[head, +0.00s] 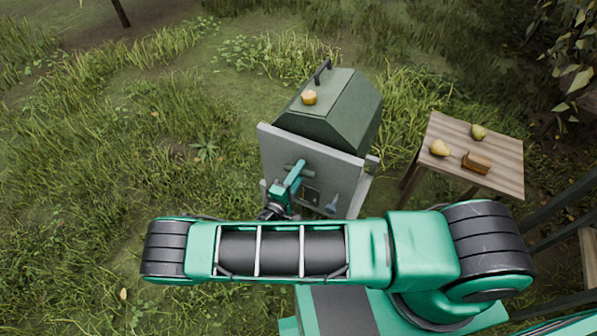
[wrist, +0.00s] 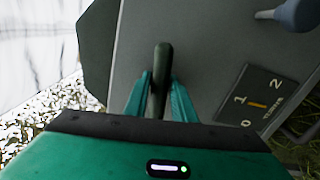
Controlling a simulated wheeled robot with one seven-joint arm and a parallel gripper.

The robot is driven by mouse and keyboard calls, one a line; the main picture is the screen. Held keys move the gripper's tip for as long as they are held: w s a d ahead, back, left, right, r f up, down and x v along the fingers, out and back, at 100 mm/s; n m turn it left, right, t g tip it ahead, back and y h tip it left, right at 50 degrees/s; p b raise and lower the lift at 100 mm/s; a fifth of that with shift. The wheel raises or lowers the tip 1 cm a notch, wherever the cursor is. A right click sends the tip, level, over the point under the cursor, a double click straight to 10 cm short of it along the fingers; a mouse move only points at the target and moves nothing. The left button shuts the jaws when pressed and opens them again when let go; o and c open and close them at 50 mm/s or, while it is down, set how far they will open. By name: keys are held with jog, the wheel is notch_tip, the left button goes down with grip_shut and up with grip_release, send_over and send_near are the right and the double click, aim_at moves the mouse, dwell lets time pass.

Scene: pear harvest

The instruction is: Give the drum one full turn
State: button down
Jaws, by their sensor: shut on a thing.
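The dark green faceted drum (head: 345,105) sits behind a grey end panel (head: 275,145), with a black bar handle (head: 323,72) on its upper side. My gripper (head: 295,172) is in front of the panel. In the wrist view my gripper (wrist: 160,98) is shut on a dark crank handle (wrist: 162,62), a rounded bar between the two teal fingers. Its lower end is hidden by my gripper. A dark dial plate (wrist: 257,97) on the panel bears 0, 1 and 2, with an orange mark beside the 1.
A yellow-orange fruit (head: 309,97) rests on top of the drum. A blue-grey knob (head: 332,207) sticks out at the panel's lower right. Grass at left is open.

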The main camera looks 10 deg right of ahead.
dwell(0.3)
jog(key=shift+m, duration=1)
jog(key=c, duration=1.4)
grip_release()
jog(key=shift+c, duration=0.2)
jog(key=v, duration=1)
